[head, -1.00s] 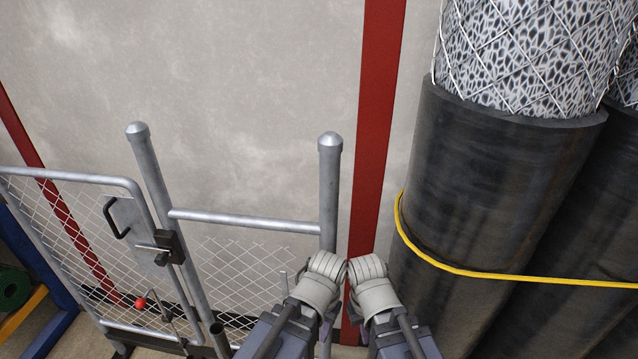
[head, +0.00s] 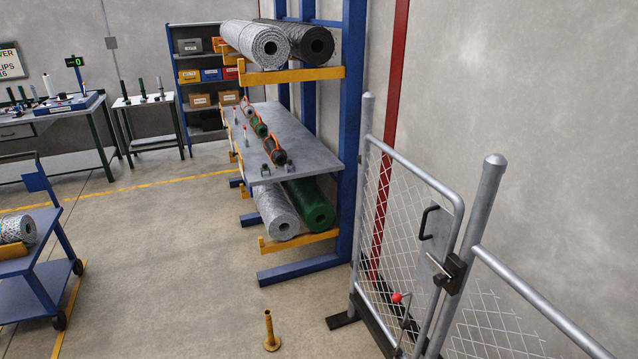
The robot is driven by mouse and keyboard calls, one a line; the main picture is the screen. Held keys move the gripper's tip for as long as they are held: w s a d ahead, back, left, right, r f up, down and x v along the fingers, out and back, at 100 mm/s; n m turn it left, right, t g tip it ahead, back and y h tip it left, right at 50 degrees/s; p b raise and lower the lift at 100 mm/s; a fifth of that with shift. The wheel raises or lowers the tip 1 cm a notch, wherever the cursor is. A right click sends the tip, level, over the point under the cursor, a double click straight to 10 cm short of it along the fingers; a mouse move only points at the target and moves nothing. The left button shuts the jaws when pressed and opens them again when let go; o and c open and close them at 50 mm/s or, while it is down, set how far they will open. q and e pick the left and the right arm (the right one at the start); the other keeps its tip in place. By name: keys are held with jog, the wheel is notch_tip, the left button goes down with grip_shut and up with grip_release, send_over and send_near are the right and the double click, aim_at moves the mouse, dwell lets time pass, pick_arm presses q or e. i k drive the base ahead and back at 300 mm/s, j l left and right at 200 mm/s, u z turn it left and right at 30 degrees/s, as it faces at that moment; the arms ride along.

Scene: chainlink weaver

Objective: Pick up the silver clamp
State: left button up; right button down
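I cannot make out a silver clamp for sure. The blue rack's grey middle shelf (head: 322,160) carries several small items. Among them are small rolls with orange bands (head: 262,130) and small clip-like pieces (head: 265,169) at the front edge, too small to identify. Thin red-topped items (head: 245,135) stand along the shelf's left side. Neither of my grippers is in the head view now.
A mesh gate (head: 395,215) with a black latch and a red-knobbed lever (head: 397,298) stands at right. A brass-coloured post (head: 270,332) stands on the floor. A blue cart (head: 35,262) is at left, workbenches (head: 60,118) behind. Floor between cart and rack is clear.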

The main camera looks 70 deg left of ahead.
aim_at(290, 163)
jog(key=u, duration=2.45)
jog(key=i+j+u, duration=0.25)
jog(key=i+j, duration=0.15)
jog(key=i+j+u, duration=0.45)
jog(key=i, duration=0.45)
jog(key=i+j+u, duration=0.25)
jog(key=i, duration=0.25)
jog(key=i+u, duration=0.25)
jog(key=i, duration=0.25)
jog(key=i+z, duration=0.3)
jog(key=i, duration=0.3)
jog(key=i+z, duration=0.3)
jog(key=i, duration=0.25)
jog(key=i+j+z, duration=0.35)
jog(key=i, duration=0.2)
jog(key=i+l+z, duration=0.3)
jog(key=i+z, duration=0.15)
jog(key=i+l+z, duration=0.1)
jog(key=i+z, duration=0.35)
jog(key=i+l+z, duration=0.25)
jog(key=i+l, duration=0.1)
jog(key=i, duration=0.1)
